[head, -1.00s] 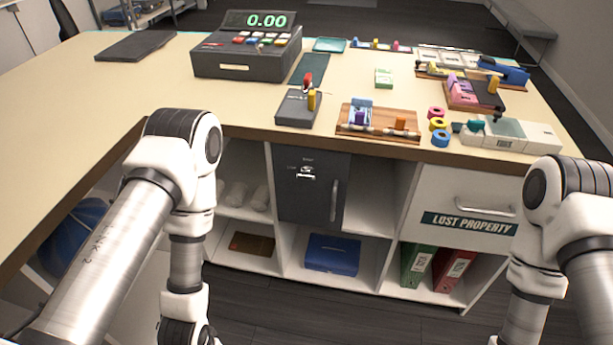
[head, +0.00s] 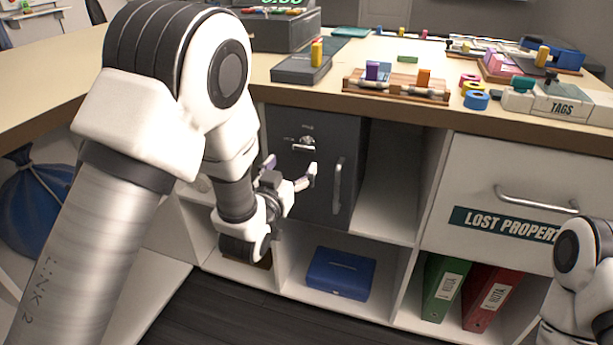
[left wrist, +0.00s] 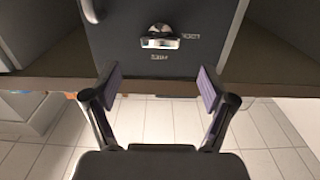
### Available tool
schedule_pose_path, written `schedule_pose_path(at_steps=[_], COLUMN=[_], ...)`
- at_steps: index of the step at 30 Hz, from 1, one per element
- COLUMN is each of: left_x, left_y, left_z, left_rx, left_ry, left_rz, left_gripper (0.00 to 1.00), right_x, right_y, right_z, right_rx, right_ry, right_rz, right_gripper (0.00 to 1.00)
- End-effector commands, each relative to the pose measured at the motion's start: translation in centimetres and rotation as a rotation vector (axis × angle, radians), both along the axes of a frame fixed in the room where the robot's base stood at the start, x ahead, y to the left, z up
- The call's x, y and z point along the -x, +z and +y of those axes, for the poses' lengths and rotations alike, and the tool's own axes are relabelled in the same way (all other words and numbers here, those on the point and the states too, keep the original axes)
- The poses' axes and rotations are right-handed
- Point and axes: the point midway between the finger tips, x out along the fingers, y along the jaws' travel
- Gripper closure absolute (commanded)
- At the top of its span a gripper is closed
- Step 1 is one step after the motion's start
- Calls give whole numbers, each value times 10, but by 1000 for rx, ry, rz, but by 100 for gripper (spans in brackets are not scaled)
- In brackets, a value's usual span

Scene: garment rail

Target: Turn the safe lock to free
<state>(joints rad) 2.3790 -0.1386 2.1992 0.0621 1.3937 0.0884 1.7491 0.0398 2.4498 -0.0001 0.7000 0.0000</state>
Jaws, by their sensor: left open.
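The safe is a dark grey door (head: 318,205) in a cubby under the counter, and it looks closed. Its metal lock knob (head: 305,143) sits in the upper part of the door, with small labels beside it too small to read. The knob also shows in the left wrist view (left wrist: 160,38), lying crosswise. A vertical bar handle (head: 337,185) is to the knob's right in the head view. My left gripper (head: 291,169) is open and empty, in front of the door and just below the knob; its purple-padded fingers show in the left wrist view (left wrist: 160,84). My right gripper is out of view.
A blue box (head: 340,273) sits on the shelf below the safe. To the right are an open cubby, green (head: 446,290) and red (head: 488,298) binders, and the lost property drawer (head: 510,185). The counter edge (head: 400,118) overhangs above.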

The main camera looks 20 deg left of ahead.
Motion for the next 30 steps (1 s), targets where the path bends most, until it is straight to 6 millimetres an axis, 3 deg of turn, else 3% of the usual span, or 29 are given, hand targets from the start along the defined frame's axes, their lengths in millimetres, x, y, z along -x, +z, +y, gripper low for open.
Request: schedule_pose_path(at_steps=[13, 22, 23, 27, 30], left_x=[-70, -77, -77, -77, -77], left_y=[2, 2, 2, 2, 2], left_z=[-2, -2, -2, -2, -2], left_rx=[1, 0, 0, 1, 1], left_ry=[1, 1, 1, 1, 1], left_rz=[0, 3, 3, 3, 3], left_gripper=[17, 17, 24, 73, 77], right_x=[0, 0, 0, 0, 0], right_y=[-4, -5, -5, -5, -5], right_z=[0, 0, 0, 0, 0], right_rx=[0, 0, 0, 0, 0], right_ry=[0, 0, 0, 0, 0], right_rz=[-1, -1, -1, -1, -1], right_gripper=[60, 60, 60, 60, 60])
